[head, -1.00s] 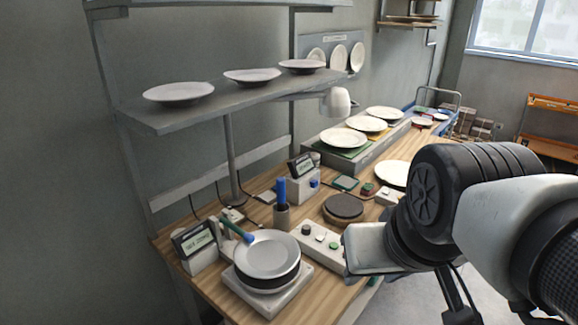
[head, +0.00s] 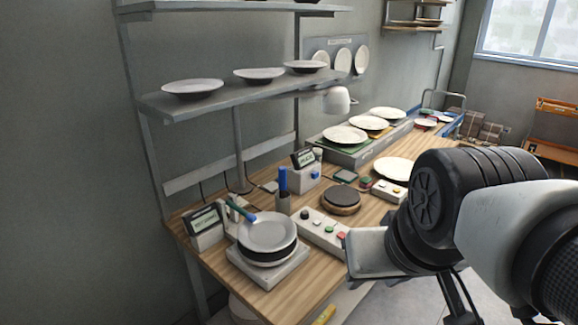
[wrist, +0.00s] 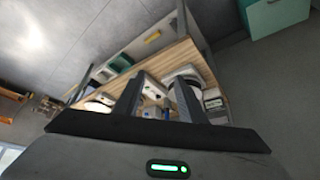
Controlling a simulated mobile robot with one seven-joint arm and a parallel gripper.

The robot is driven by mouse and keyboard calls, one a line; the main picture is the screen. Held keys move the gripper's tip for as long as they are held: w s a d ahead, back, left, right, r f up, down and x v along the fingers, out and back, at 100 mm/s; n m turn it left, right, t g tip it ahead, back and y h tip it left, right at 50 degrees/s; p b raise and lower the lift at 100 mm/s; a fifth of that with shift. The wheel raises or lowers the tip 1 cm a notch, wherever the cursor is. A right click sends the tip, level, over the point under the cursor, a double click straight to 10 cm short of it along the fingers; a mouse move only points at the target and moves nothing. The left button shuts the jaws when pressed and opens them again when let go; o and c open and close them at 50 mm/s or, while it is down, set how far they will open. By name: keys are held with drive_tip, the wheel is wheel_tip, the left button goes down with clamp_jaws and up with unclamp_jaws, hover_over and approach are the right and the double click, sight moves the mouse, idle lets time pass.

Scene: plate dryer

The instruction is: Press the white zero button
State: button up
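A long light-grey button box (head: 322,230) lies on the bench in the head view. It carries a row of small round buttons, including a pale one (head: 317,224) and a red one (head: 341,236). I cannot read any label, so I cannot tell which is the zero button. The bench and pale boxes lie well beyond the fingers. In the head view my arm is at the right, and the fingers cannot be made out.
A display (head: 204,224) stands left of the scale. A blue-handled brush lies against the plates. A shelf with plates hangs above. The bench front edge is bare.

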clamp_jaws()
idle(1.5)
